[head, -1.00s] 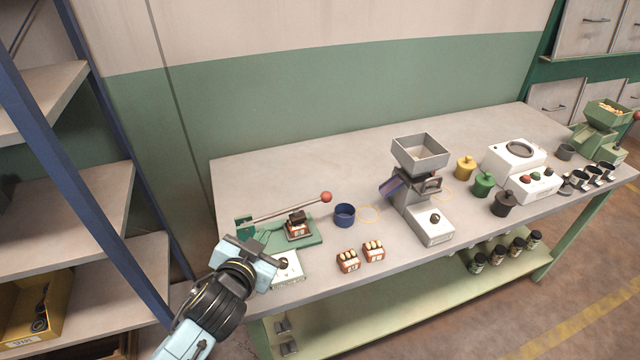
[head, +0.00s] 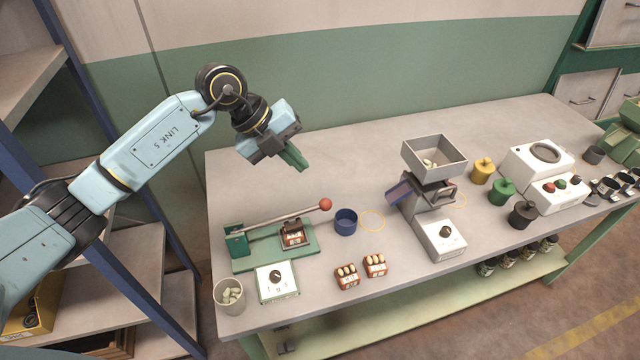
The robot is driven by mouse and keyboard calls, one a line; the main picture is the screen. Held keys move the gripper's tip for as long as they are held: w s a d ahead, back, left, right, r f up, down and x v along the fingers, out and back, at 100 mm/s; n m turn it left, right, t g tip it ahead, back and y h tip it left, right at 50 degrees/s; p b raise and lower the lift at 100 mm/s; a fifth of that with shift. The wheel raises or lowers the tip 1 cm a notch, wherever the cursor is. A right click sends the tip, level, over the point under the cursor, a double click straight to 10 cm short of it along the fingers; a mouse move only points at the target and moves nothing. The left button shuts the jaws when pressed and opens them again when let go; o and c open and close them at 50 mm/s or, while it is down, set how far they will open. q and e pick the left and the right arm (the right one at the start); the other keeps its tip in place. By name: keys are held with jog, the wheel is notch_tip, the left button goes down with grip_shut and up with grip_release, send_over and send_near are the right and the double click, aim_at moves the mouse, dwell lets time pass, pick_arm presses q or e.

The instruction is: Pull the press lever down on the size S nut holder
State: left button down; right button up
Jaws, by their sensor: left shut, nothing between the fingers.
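The press (head: 270,255) has a green base on the left of the table. Its grey lever (head: 280,219) runs from the green post at the left to a red knob (head: 325,204) at its right end. A small brown nut holder (head: 293,239) sits on the press base under the lever; its size mark is too small to read. My left gripper (head: 299,164) hangs in the air above and behind the lever, apart from it. Its green fingers are shut and empty, pointing down to the right. My right gripper is not in view.
A white dial box (head: 278,283) and a cup of pale pieces (head: 229,296) stand in front of the press. A blue cup (head: 346,221) is just right of the knob. Two filled holders (head: 347,277) (head: 375,266) and a grey hopper (head: 435,155) stand further right.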

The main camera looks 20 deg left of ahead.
pick_arm(q)
jog(key=a+y, duration=0.1)
jog(key=a, duration=0.2)
send_near(323, 201)
jog(key=x, duration=0.7)
